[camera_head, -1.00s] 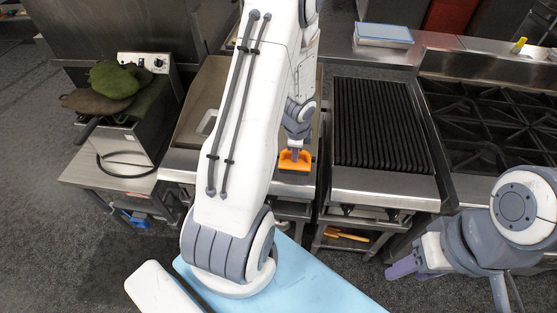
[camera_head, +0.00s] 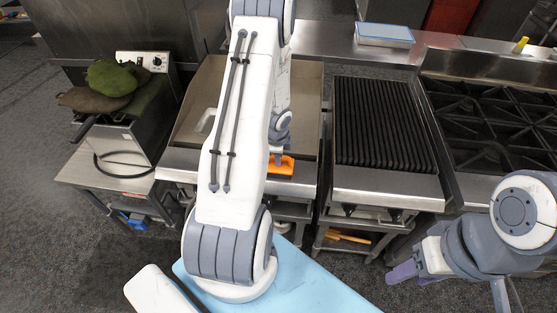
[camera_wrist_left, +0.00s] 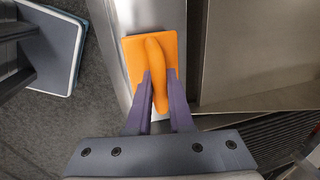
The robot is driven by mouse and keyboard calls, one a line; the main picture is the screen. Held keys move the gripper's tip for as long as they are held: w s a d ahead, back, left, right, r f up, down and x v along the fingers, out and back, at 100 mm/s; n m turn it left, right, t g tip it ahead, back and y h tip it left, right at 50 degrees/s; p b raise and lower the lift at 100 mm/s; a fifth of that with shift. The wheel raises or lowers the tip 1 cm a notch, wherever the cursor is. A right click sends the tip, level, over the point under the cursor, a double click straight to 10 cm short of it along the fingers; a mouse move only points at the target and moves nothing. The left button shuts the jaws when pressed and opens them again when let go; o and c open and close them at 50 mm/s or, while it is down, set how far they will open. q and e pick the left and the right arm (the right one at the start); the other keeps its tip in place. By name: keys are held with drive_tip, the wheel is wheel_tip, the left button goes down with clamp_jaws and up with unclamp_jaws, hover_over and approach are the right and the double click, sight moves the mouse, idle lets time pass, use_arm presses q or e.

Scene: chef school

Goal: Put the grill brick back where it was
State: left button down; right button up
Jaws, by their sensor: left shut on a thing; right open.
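The grill brick (camera_head: 283,167), with an orange plate and an orange handle, is over the front steel ledge of the flat griddle (camera_head: 308,95). In the left wrist view the brick (camera_wrist_left: 134,60) has its handle between the two purple fingers of my left gripper (camera_wrist_left: 160,90), which is shut on it. I cannot tell whether the brick touches the ledge. In the head view my left arm hides part of the brick and much of the griddle. My right gripper (camera_head: 403,272) is open and empty at the lower right, away from the brick.
A ribbed black grill (camera_head: 383,125) stands right of the griddle, and a gas range (camera_head: 490,120) beyond it. A fryer with green and brown cloth-like items (camera_head: 112,80) stands left. A blue-white scale-like box (camera_head: 384,35) sits on the back ledge. A pale shape (camera_head: 205,121) shows on the griddle.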

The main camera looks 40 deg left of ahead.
use_arm(q)
drive_tip(key=shift+r, duration=0.1)
drive_tip(key=c, duration=0.8)
unclamp_jaws()
drive_tip(key=shift+f, duration=0.2)
drive_tip(key=shift+s, duration=0.1)
